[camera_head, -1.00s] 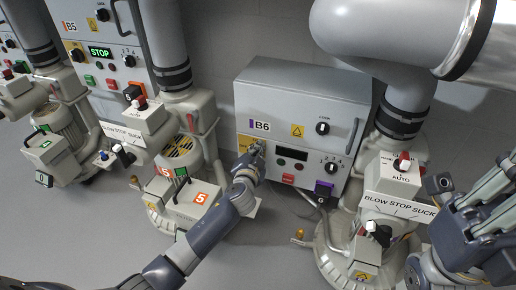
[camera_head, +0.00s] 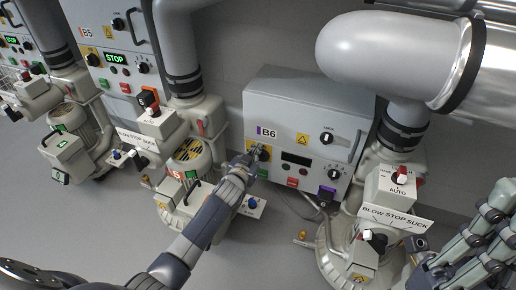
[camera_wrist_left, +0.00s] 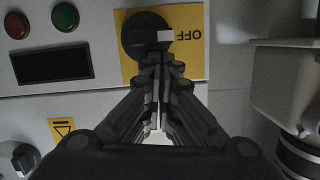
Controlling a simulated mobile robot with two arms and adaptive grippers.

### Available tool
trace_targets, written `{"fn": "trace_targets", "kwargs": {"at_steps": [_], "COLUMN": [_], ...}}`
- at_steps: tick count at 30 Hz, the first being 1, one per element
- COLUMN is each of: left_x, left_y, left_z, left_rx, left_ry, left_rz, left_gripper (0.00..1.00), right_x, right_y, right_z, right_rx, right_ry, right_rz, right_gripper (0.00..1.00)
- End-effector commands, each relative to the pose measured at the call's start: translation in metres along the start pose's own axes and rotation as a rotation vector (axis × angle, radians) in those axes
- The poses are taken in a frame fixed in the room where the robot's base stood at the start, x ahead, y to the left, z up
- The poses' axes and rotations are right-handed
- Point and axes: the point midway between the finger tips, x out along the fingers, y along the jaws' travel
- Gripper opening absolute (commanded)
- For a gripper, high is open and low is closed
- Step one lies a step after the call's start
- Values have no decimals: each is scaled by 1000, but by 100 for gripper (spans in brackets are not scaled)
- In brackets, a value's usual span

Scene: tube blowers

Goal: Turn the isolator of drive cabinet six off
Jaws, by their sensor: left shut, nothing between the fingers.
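The cabinet B6 (camera_head: 298,105) is a grey box with a purple-marked label in the middle of the head view. Its isolator is a black rotary knob on a yellow plate at the cabinet's lower left; the knob (camera_wrist_left: 143,30) shows in the left wrist view with a pale bar pointing toward the printed OFF (camera_wrist_left: 189,36), which appears upside down. My left gripper (camera_head: 260,156) is shut and empty at the isolator. In the left wrist view its fingertips (camera_wrist_left: 160,62) overlap the knob's edge; contact is unclear. My right gripper (camera_head: 490,225) is at the right edge, its jaws unclear.
Beside the isolator are a dark display (camera_wrist_left: 52,65), a green button (camera_wrist_left: 65,16) and a red button (camera_wrist_left: 17,25). A LOCK knob (camera_head: 327,138) and a door handle (camera_head: 357,143) are on the cabinet. Blower units stand on both sides.

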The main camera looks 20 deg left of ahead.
Motion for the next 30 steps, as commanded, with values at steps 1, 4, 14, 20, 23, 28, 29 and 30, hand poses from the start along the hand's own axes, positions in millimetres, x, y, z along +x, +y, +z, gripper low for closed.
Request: {"fn": "trace_targets", "kwargs": {"at_steps": [1,4,14,20,23,28,29,30], "left_x": [-1,0,1,1,1,1,1,1], "left_y": [-3,-4,-7,-7,-7,-7,-7,-7], "left_z": [-2,0,3,3,3,3,3,2], "left_rx": [-27,-50,-46,-46,-46,-45,-45,-45], "left_ry": [-1,-1,0,0,0,0,1,1], "left_rz": [6,12,12,12,12,12,12,12], "left_gripper": [0,0,0,0,0,0,0,0], "right_x": [4,9,15,15,15,15,16,17], "right_y": [0,0,0,0,0,0,0,0], "right_z": [-1,-2,-3,-3,-3,-3,-3,-3], "right_rx": [1,0,0,1,1,1,0,0], "right_ry": [-7,-2,-2,-3,-3,-2,-1,-2], "right_rz": [2,1,1,0,1,1,1,1], "right_gripper": [0,0,0,0,0,0,0,0]}}
